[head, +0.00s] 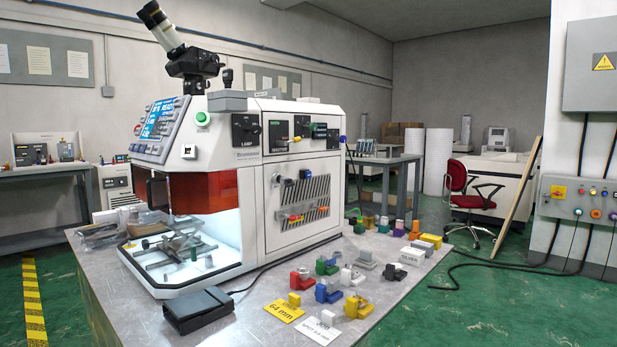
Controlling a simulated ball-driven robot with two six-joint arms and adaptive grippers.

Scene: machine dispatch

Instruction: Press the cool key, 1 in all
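A white laser-welder-like machine (215,170) with a microscope on top stands on the grey table. Its slanted control panel (158,122) at the upper left carries a blue lit screen (158,118) with several grey keys around it. The key labels are too small to read, so I cannot tell which one is the cool key. A green button (202,117) sits on the machine's sloped side, right of the panel. Neither of my grippers is in view.
Colored blocks (327,290), a yellow card (284,311) and a white card (317,330) lie on the table's right part. A black pedal-like box (197,309) sits at the front. A red chair (468,195) and cables on the floor are to the right.

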